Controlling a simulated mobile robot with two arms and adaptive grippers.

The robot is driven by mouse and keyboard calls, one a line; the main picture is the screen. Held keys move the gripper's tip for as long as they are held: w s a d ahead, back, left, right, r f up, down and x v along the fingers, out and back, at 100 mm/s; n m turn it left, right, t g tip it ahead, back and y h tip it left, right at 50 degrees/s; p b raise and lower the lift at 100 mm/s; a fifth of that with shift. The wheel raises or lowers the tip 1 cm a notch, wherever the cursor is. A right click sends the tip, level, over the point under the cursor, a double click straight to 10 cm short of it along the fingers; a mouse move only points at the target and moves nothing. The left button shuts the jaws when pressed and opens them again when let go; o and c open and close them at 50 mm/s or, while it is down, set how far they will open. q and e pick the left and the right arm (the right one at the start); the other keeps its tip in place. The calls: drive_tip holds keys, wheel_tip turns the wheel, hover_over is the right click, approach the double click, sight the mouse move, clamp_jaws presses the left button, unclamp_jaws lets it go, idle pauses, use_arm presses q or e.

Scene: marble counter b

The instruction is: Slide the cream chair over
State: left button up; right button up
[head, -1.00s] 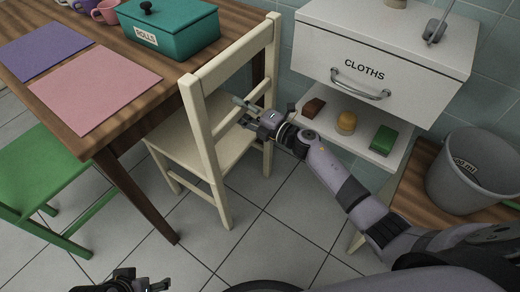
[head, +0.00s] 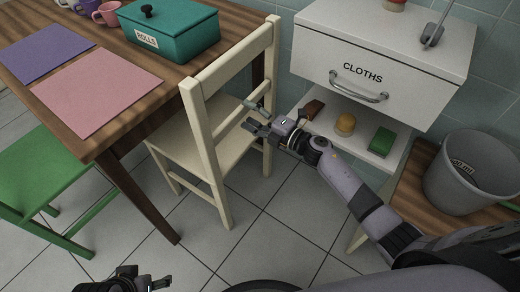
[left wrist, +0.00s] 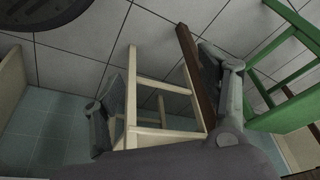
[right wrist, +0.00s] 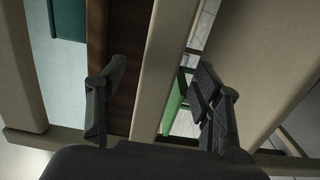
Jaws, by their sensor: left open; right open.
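The cream chair (head: 205,125) stands at the right side of the wooden table, its seat partly under the table edge and its slatted back toward the cabinet. My right gripper (head: 254,116) is open at the cabinet side of the chair back. In the right wrist view, a cream bar (right wrist: 157,65) of the chair lies between the spread fingers (right wrist: 160,85); contact cannot be told. My left gripper (head: 160,283) is open and low at the bottom edge, away from the chair. The left wrist view shows the chair (left wrist: 165,131) farther off, between its open fingers (left wrist: 165,105).
The wooden table (head: 120,88) carries a teal box (head: 168,35), mats and cups. A green chair (head: 45,180) stands at left. The white cabinet (head: 385,60) with its open shelf is close on the right, beside a grey bucket (head: 468,175). Tile floor is free in front.

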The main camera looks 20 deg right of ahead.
use_arm(q)
drive_tip(key=x, duration=0.4)
drive_tip(key=p+x, duration=0.1)
drive_tip(key=x, duration=0.1)
drive_tip(key=shift+s+d, duration=0.1)
drive_tip(key=shift+s, duration=0.3)
use_arm(e)
drive_tip(key=v, duration=0.8)
drive_tip(key=shift+s+d, duration=0.1)
